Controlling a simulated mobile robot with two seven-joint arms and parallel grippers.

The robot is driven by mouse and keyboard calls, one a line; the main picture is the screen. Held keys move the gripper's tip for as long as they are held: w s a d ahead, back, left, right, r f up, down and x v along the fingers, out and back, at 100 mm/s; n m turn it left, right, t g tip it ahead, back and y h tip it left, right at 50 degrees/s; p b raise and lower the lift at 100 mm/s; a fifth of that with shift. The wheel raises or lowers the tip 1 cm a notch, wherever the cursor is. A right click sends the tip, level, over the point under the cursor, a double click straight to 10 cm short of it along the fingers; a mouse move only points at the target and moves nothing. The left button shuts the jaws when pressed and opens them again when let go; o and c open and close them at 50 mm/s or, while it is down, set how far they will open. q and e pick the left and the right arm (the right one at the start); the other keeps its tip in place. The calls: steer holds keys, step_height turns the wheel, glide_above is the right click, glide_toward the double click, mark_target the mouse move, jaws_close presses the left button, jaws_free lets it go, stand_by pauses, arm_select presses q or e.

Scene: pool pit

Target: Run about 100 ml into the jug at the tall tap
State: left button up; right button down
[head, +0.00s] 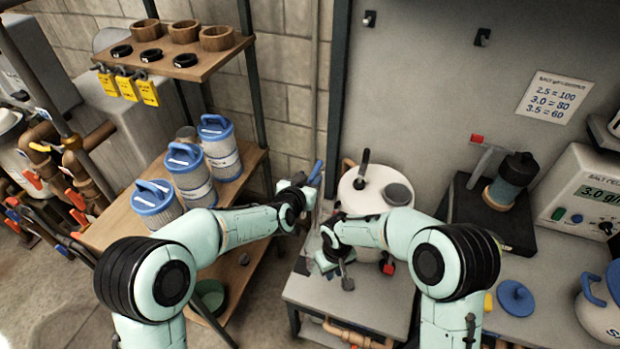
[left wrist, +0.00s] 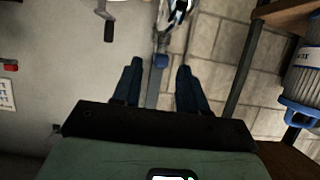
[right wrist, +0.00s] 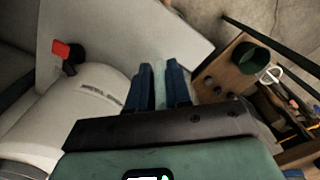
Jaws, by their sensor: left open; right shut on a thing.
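My left gripper (head: 308,180) is raised near the wall, beside the grey post. In the left wrist view its blue fingers (left wrist: 159,82) are open, with a small blue knob (left wrist: 161,62) showing between them. I cannot tell whether they touch it. A shiny metal fitting, perhaps part of the tall tap (left wrist: 178,14), shows just beyond. My right gripper (head: 334,262) is lower, over the grey bench in front of the white tank. In the right wrist view its fingers (right wrist: 160,88) are shut on a pale translucent strip, probably the jug's handle (right wrist: 160,72). The jug's body and any water are hidden.
The white tank (head: 362,200) with a red-handled tap (head: 388,268) stands close to my right gripper. Shelves with blue-lidded canisters (head: 184,166) are at left. A salt meter (head: 580,192) and a blue lid (head: 515,297) are at right. The bench front (head: 345,305) is mostly clear.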

arm_select(q)
steer(key=shift+x, duration=0.75)
jaws_close()
steer(key=shift+d, duration=0.1)
steer(key=shift+s+d+n+y, duration=0.2)
steer(key=shift+d+n+y, duration=0.1)
steer(key=shift+d, duration=0.1)
steer(key=shift+d+n+t+y, duration=0.1)
steer(key=shift+n+t+y, duration=0.2)
steer(key=shift+n+y, duration=0.15)
